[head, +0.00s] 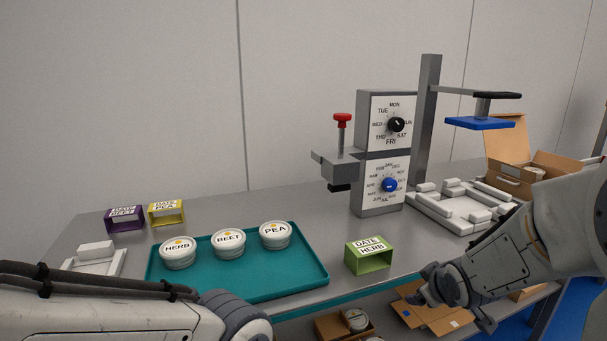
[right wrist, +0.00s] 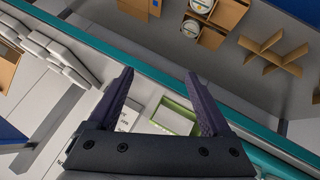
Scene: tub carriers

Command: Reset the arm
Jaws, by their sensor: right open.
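My right gripper (head: 447,303) is open and empty at the table's front edge, to the right of and below the green DATE HERB carrier (head: 369,257). In the right wrist view its two dark fingers (right wrist: 165,92) stand wide apart, and the green carrier (right wrist: 178,116) shows beyond and between them, apart from them. My left arm lies across the bottom left of the head view; its gripper does not show.
A teal tray (head: 308,285) holds tubs marked HERB (head: 178,254), BEET (head: 229,244) and PEA (head: 275,236). Purple (head: 125,221) and yellow (head: 166,214) carriers stand behind left. A grey dial machine (head: 367,150), white fixture (head: 455,210) and open cardboard box (head: 520,178) stand at right.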

